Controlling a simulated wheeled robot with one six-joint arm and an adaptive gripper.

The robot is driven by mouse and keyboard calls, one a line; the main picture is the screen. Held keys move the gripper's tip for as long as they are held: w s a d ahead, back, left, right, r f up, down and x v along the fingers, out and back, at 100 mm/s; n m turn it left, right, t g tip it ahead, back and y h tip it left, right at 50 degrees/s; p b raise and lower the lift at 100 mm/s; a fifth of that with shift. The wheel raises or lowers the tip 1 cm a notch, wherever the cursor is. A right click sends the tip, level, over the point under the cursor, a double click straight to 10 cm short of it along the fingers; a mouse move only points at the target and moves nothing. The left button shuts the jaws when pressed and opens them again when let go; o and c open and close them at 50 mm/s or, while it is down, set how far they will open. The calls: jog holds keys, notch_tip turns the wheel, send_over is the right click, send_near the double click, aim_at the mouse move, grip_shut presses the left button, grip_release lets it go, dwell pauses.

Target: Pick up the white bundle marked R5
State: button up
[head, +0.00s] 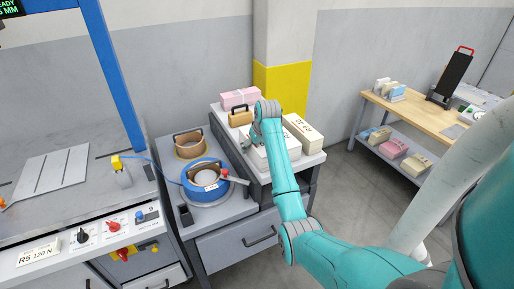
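A white bundle (255,154) lies on the grey side table, largely covered by my teal arm. Its marking cannot be read. A cream bundle (304,133) with dark lettering on top, too small to read surely, lies just right of it. My gripper (256,138) is over the white bundle, at the end of the arm. The wrist and forearm hide most of it. I cannot tell whether its fingers are open or shut, or whether they touch the bundle.
A tan block (240,117) with a dark handle and a pink bundle (240,98) sit behind. A blue ring-shaped device (198,192) and a brown roll (189,143) stand left. A wooden workbench (420,112) with more bundles stands right. A yellow-based pillar rises behind the table.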

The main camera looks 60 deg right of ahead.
jog(key=c, duration=1.7)
jog(key=shift+r, duration=0.1)
jog(key=shift+c, duration=0.3)
